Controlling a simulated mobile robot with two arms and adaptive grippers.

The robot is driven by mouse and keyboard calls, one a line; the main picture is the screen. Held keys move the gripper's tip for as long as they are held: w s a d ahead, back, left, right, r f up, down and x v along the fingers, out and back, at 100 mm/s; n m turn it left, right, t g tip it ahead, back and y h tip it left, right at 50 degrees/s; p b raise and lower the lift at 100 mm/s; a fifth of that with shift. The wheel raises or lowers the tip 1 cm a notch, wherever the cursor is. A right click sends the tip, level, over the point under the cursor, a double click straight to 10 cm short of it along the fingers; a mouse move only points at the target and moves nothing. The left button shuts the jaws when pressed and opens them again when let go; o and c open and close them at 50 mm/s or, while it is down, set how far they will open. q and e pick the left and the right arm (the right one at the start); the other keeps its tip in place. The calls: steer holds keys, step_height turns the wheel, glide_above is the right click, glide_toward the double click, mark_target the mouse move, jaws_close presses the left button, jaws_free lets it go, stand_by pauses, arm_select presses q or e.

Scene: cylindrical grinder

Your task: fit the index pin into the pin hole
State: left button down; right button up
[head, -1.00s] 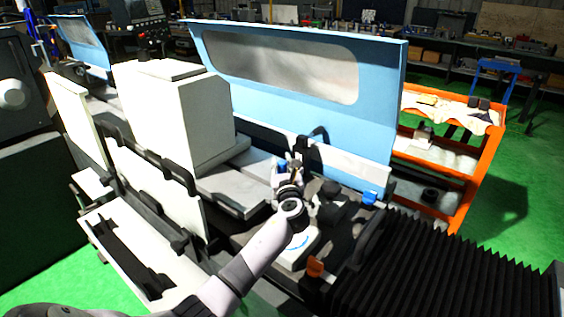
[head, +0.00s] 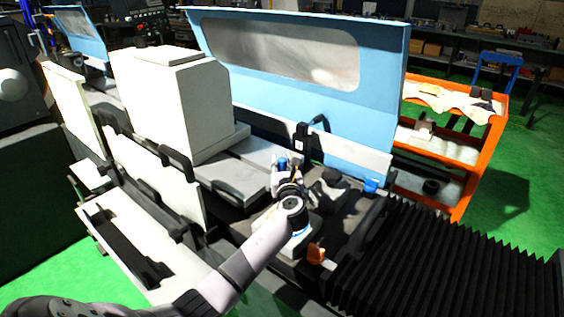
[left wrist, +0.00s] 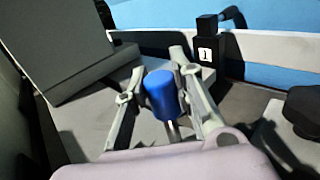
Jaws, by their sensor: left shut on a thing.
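The index pin (left wrist: 162,95) has a blue cylindrical head and a thin metal shank below it. It stands between the two grey fingers of my left gripper (left wrist: 160,76), which is shut on it. In the head view my left gripper (head: 289,166) is above the machine bed, with the blue head (head: 282,162) showing at its tip. A black block with a white label (left wrist: 207,48) stands just beyond the gripper; it also shows in the head view (head: 302,138). I cannot make out the pin hole. My right gripper is out of view.
A tall white housing (head: 175,105) stands left of the gripper. A blue guard with a window (head: 375,100) rises behind. A dark rounded part (head: 328,190) is close on the right, with black bellows (head: 440,265) farther right. An orange handle (head: 316,254) is in front.

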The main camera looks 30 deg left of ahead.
arm_select(q)
steer(key=shift+r, duration=0.1)
steer(key=shift+p, duration=0.75)
stand_by(1.1)
steer(key=shift+f+b, duration=0.85)
steer(key=shift+f, duration=0.3)
steer(key=shift+f+b, duration=1.65)
steer(key=shift+f, duration=0.6)
steer(key=c, duration=1.3)
jaws_free()
steer(key=v, duration=1.2)
